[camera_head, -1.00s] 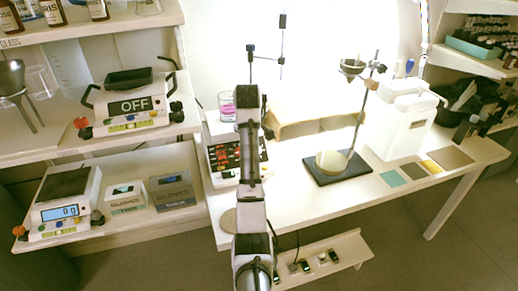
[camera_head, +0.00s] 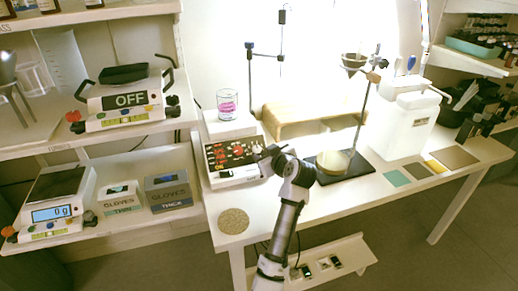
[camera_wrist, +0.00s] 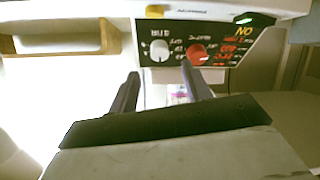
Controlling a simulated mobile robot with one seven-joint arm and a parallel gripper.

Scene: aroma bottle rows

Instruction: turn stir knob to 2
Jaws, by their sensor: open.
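The stirrer hotplate (camera_head: 238,172) stands on the white table with a dark front panel bearing red markings. In the wrist view its panel shows a white knob (camera_wrist: 159,49) and a red knob (camera_wrist: 197,53) with small labels around them. I cannot read which is the stir knob or its setting. My gripper (camera_wrist: 160,88) is open and empty, its two fingers pointing toward the panel, apart from both knobs. In the head view my gripper (camera_head: 264,156) is at the right side of the panel. A beaker of pink liquid (camera_head: 228,104) stands on the hotplate.
A wooden stand (camera_head: 300,127) is behind my arm, and a black-based stand with a funnel (camera_head: 352,62) is to its right. A white canister (camera_head: 405,125) stands farther right. A round cork mat (camera_head: 233,221) lies on the bare table front.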

